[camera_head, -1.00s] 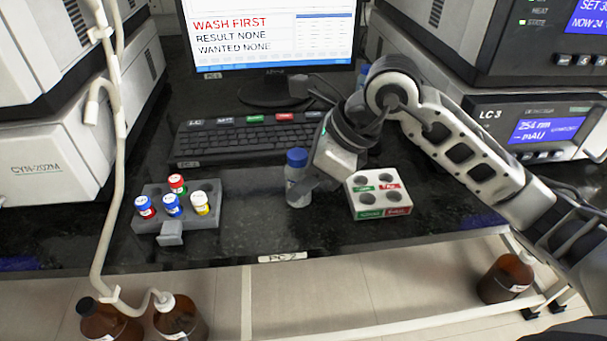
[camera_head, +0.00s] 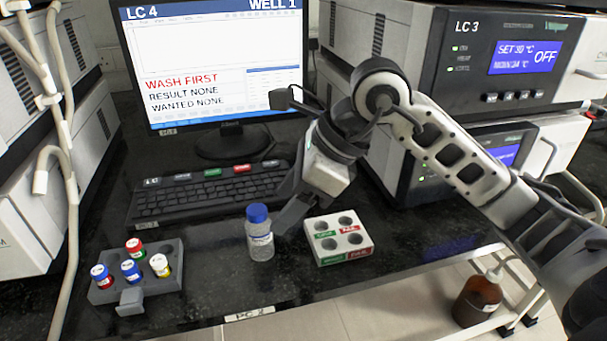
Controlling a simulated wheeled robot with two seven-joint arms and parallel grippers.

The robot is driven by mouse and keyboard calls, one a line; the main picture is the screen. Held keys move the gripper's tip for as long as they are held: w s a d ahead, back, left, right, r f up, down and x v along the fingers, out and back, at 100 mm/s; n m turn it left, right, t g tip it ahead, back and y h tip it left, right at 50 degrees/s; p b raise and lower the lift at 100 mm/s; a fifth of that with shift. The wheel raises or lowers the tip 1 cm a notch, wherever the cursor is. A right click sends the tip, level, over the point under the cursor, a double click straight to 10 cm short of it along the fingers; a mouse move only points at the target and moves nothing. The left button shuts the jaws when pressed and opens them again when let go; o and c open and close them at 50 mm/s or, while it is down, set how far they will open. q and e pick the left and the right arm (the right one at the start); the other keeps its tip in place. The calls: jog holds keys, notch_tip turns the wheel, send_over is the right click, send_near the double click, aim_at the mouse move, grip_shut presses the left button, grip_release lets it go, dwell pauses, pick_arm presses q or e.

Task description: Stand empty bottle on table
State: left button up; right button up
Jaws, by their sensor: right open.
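A clear bottle (camera_head: 260,240) with a blue cap stands upright on the dark table (camera_head: 215,300), left of the white four-hole rack. My right gripper (camera_head: 284,217) is open, with its fingers right beside the bottle's right side. I cannot tell whether a finger touches the bottle. The far finger is partly hidden. I see no liquid clearly in the bottle. My left gripper is not in view.
A white rack (camera_head: 338,238) with empty holes stands right of the bottle. A grey rack (camera_head: 160,291) with several coloured-cap vials is at the left. A keyboard (camera_head: 205,192) and monitor (camera_head: 215,65) stand behind. A brown bottle (camera_head: 477,300) sits below the table's edge.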

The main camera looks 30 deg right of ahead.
jog(key=shift+v, duration=2.4)
